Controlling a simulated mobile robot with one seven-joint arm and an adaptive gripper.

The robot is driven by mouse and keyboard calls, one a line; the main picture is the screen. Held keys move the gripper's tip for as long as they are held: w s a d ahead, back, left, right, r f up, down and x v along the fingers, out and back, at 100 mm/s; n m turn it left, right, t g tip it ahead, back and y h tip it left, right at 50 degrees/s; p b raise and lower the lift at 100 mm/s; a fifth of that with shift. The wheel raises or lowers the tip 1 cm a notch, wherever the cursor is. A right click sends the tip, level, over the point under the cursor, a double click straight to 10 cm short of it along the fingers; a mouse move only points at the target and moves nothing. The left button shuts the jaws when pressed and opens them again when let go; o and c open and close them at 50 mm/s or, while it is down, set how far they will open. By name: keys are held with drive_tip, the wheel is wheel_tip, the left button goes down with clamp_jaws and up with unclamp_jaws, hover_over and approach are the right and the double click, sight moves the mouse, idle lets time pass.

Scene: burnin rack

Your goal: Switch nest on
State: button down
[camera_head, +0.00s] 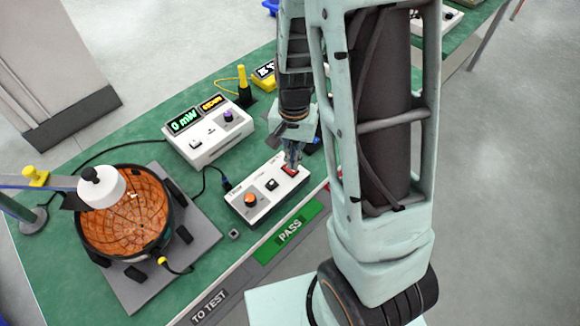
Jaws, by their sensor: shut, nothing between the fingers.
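A white control box (252,208) stands on the green bench top, with an orange knob (250,200), a dark switch (272,184) and a red switch (291,170) along its top. Its lettering is too small to read. My gripper (292,163) is shut and empty, pointing down at the red switch. I cannot tell whether the fingertips touch it, and they partly cover it. To the left, a round black-rimmed fixture with an orange gridded disc (125,222) sits on a grey plate, with a white knob-like part (101,186) above it.
A white meter box (208,135) reading "0 mW" stands behind the control box. A yellow-topped probe (243,82) stands farther back. Cables cross the bench. A green PASS area (291,231) and a TO TEST label (209,306) lie along the front edge.

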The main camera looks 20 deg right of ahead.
drive_tip(key=shift+f+b, duration=0.95)
drive_tip(key=shift+f, duration=0.2)
idle(0.6)
drive_tip(key=shift+r, duration=0.1)
wheel_tip(320, 180, up, 7)
drive_tip(key=p, duration=0.6)
idle(0.6)
